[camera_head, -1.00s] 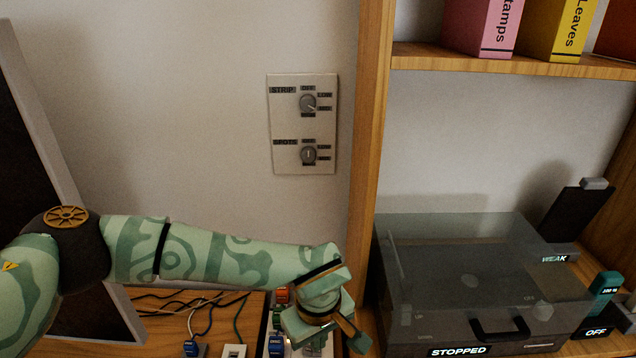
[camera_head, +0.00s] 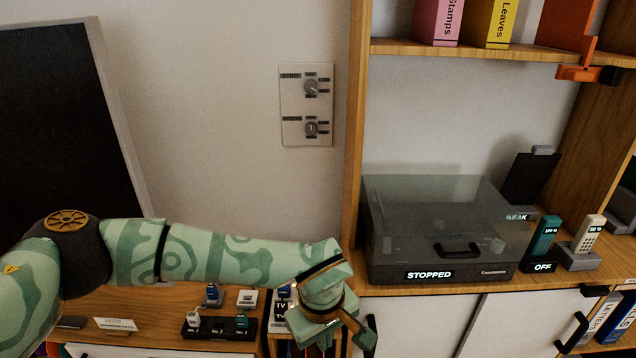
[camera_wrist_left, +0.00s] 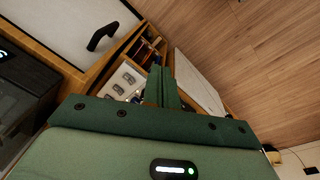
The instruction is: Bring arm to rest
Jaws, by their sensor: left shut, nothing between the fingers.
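My left arm (camera_head: 215,255), pale green with darker patterns, reaches across the lower left of the head view. Its left gripper (camera_head: 322,342) hangs at the arm's end, pointing down over the wooden cabinet, and partly hides what lies behind it. In the left wrist view the dark green fingers of the left gripper (camera_wrist_left: 161,75) are together with nothing between them. They point toward an open compartment holding a pale switch panel (camera_wrist_left: 126,80); I cannot tell how far apart they are. My right gripper is not in view.
A record player (camera_head: 440,235) with a smoked lid, marked STOPPED, stands right of the gripper. Phone handsets (camera_head: 543,240) stand beside it. A wooden upright (camera_head: 354,130) rises behind the hand. Small plugs (camera_head: 215,325) sit on the cabinet top at left. A wall switch plate (camera_head: 306,105) hangs above.

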